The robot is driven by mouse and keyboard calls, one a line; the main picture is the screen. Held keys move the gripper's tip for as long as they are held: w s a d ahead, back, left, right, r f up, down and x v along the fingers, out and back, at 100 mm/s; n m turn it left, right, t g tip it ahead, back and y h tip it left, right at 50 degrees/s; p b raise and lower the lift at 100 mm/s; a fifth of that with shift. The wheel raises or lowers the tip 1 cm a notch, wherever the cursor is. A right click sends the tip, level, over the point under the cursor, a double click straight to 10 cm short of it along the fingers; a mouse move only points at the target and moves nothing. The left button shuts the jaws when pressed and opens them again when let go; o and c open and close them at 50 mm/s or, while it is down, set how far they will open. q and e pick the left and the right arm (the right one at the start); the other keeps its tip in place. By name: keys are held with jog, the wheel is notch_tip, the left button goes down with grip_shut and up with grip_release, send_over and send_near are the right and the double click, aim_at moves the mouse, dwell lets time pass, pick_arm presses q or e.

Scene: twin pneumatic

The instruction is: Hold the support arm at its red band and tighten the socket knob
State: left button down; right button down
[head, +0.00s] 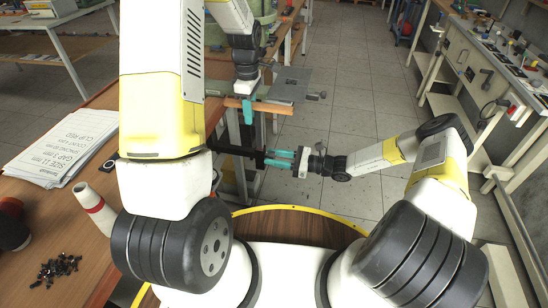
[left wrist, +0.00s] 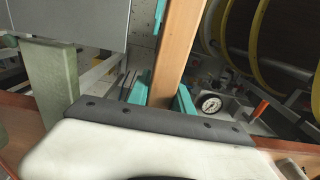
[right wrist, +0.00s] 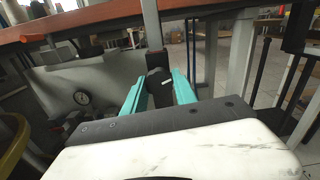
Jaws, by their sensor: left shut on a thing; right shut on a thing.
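My left gripper (head: 248,108) is shut on an orange-brown bar, seemingly the support arm (head: 276,107), near the table's far edge. In the left wrist view the support arm (left wrist: 177,62) runs between the teal fingers; I cannot make out a separate red band. My right gripper (head: 278,158) points left, below and nearer than the left one. It is shut on the black socket knob (right wrist: 159,88), which bears a white mark and sits between the teal fingers under a grey post (right wrist: 152,25). In the head view the fingers mostly hide the knob.
A grey plate (head: 290,84) lies beside the support arm. A dark bar (head: 232,150) runs left from the right gripper. Printed papers (head: 62,145) and small dark parts (head: 57,268) lie on the wooden table at left. A pressure gauge (left wrist: 209,104) is nearby.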

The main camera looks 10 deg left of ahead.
jog(key=m, duration=0.4)
jog(key=shift+d+f+m, duration=0.1)
jog(key=shift+m, duration=0.3)
dwell(0.4)
jog(key=c, duration=1)
grip_release()
jog(key=s+d, duration=0.1)
jog(key=d, duration=1)
jog(key=shift+s+d, duration=0.3)
jog(key=shift+d, duration=0.1)
pick_arm(q)
jog(key=c, duration=1.1)
grip_release()
